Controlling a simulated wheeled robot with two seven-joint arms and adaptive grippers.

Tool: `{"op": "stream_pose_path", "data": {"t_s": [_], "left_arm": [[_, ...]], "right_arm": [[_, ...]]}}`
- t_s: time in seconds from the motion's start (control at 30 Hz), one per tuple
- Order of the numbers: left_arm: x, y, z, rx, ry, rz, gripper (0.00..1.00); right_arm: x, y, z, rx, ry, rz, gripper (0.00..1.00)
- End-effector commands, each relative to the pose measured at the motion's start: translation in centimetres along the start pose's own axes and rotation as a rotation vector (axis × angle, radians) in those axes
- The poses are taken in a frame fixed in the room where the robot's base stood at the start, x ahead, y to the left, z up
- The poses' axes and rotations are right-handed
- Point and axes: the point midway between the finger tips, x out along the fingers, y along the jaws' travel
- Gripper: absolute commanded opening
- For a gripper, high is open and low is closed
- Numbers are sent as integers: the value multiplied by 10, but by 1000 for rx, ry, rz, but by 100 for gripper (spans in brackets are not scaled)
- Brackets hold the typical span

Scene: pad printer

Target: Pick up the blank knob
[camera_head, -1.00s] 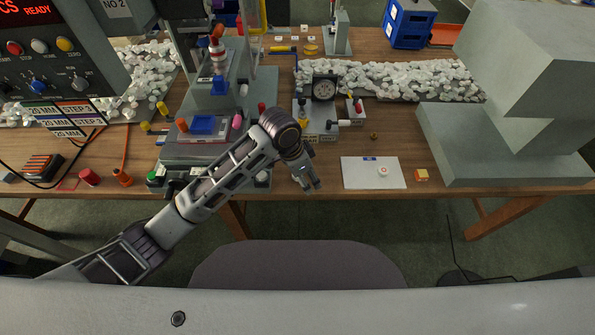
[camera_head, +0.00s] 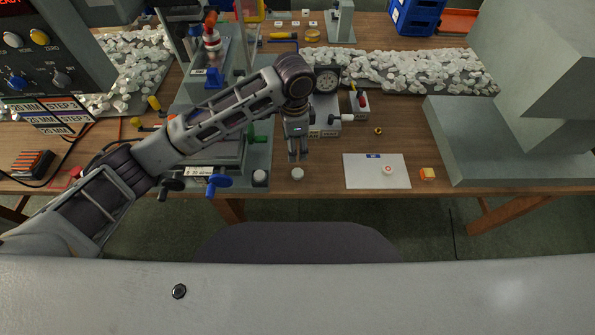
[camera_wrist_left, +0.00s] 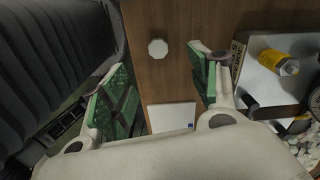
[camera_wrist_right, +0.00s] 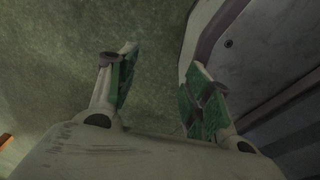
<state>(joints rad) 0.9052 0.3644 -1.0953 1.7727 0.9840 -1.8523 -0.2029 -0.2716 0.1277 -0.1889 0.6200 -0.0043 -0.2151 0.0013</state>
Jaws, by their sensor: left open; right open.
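The blank knob (camera_head: 297,174) is a small, pale, round piece on the wooden table near its front edge. In the left wrist view the knob (camera_wrist_left: 158,48) shows a scalloped rim and lies ahead of the space between the fingers. My left gripper (camera_head: 299,157) points down just behind the knob in the head view, open and empty, with green finger pads (camera_wrist_left: 160,78). It is apart from the knob. My right gripper (camera_wrist_right: 162,66) is open and empty over the floor, seen only in its wrist view.
A white sheet (camera_head: 358,176) right of the knob holds another white knob (camera_head: 388,169) with a reddish mark. Bare table surrounds the knob.

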Motion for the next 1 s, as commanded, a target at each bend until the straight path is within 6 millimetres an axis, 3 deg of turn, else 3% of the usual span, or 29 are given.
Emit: {"op": "stream_pose_path", "data": {"t_s": [0.47, 0.77, 1.0], "left_arm": [[7, 0, 0, -1, 0, 0, 61], [43, 0, 0, -1, -1, 1, 61], [73, 0, 0, -1, -1, 1, 61]], "right_arm": [[-1, -4, 17, 0, -18, -4, 50], [1, -6, 20, 0, -21, -6, 50], [3, -3, 10, 1, -11, -3, 50]]}}
